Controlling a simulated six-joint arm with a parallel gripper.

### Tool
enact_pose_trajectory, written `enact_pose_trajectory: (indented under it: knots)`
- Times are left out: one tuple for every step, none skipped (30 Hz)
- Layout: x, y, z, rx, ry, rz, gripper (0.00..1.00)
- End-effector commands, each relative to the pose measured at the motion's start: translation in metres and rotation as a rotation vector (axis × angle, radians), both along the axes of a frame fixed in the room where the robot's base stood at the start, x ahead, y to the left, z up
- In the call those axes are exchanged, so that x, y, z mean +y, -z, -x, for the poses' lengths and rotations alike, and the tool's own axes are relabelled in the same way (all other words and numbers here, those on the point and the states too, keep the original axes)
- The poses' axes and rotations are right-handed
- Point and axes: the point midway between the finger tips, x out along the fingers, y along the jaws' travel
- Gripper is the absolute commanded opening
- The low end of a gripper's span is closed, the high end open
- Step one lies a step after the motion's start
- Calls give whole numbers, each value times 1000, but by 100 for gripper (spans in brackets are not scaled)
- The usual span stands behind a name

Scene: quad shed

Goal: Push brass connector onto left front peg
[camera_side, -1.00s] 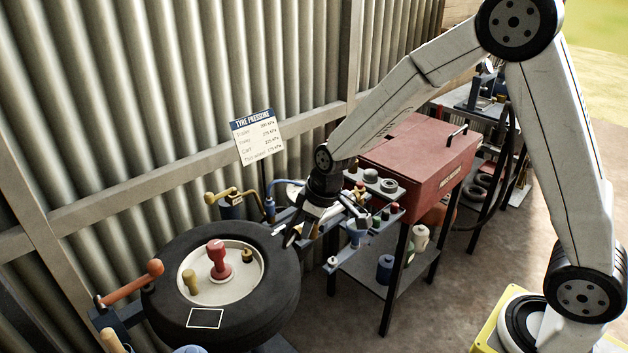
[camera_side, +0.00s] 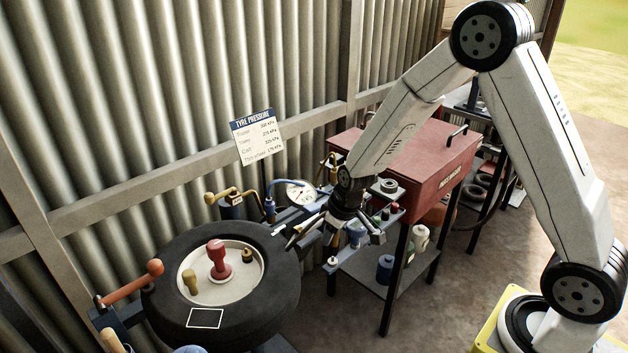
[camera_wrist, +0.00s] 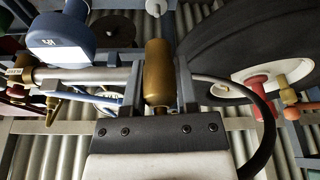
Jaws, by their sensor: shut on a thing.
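The brass connector (camera_wrist: 158,75) is a rounded brass cylinder between the two fingers of my gripper (camera_wrist: 158,92) in the wrist view. My gripper is shut on it. In the side view my gripper (camera_side: 312,232) is at the left end of a blue-grey rack (camera_side: 378,232), beside the tyre; the connector cannot be made out there. A small pale-topped peg (camera_side: 333,262) stands at the rack's front left corner. In the wrist view a pale round tip (camera_wrist: 155,8) shows beyond the connector's far end, apart from it. I cannot tell whether it is that same peg.
The tyre (camera_side: 268,308) with red and brass knobs on its hub lies left of my gripper. A round gauge (camera_side: 300,193) stands behind. A red toolbox (camera_side: 425,165) is to the right. A blue labelled container (camera_wrist: 62,38) and a black hose (camera_wrist: 268,115) are close by in the wrist view.

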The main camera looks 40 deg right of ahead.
Motion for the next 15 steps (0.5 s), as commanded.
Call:
enact_pose_trajectory:
  knots:
    - [0, 4, 0, 2, 1, 0, 0]
    - [0, 7, 0, 2, 1, -1, 0]
    - [0, 10, 0, 3, 1, 0, 0]
    - [0, 12, 0, 2, 1, 0, 0]
    - [0, 14, 0, 2, 0, 1, 0]
    - [0, 18, 0, 2, 1, 0, 0]
    - [0, 20, 0, 2, 1, 0, 0]
    - [0, 22, 0, 2, 0, 0, 0]
    - [0, 25, 0, 1, 1, -1, 0]
    - [0, 28, 0, 1, 1, -1, 0]
    - [0, 30, 0, 1, 0, 0, 0]
    - [0, 32, 0, 1, 0, 0, 0]
    - [0, 34, 0, 1, 1, 0, 0]
    - [0, 35, 0, 1, 1, 0, 0]
    - [0, 37, 0, 2, 0, 0, 0]
